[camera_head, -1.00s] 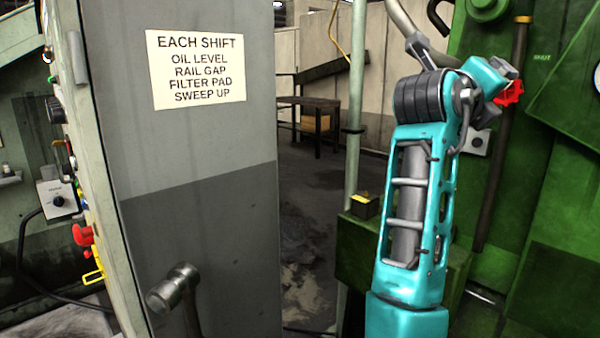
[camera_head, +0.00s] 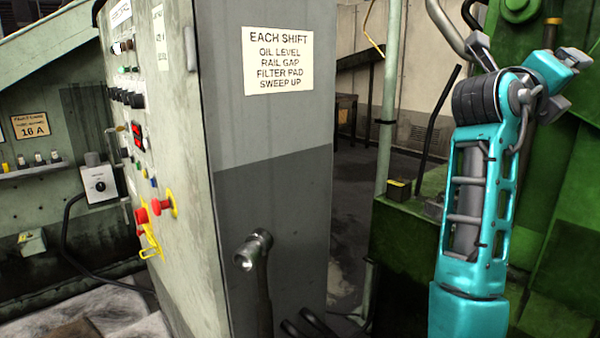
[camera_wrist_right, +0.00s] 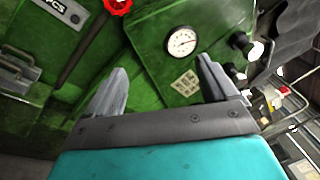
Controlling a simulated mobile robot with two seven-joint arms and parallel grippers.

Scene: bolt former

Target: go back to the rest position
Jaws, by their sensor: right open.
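My right arm, teal with dark joints, stands raised at the right of the head view. Its gripper (camera_head: 565,62) is at the top right, in front of the green machine (camera_head: 400,235). In the right wrist view the two grey fingers of this gripper (camera_wrist_right: 160,90) are spread apart with nothing between them. Beyond them are the green machine's round gauge (camera_wrist_right: 183,41) and a red handwheel (camera_wrist_right: 118,5). My left gripper is not in either view.
A grey cabinet (camera_head: 275,125) with a shift notice (camera_head: 278,60) stands at centre, a grey handle-like fitting (camera_head: 254,250) in front of it. Its left side carries buttons and red knobs (camera_head: 160,206). A narrow floor gap (camera_head: 350,220) lies between cabinet and green machine.

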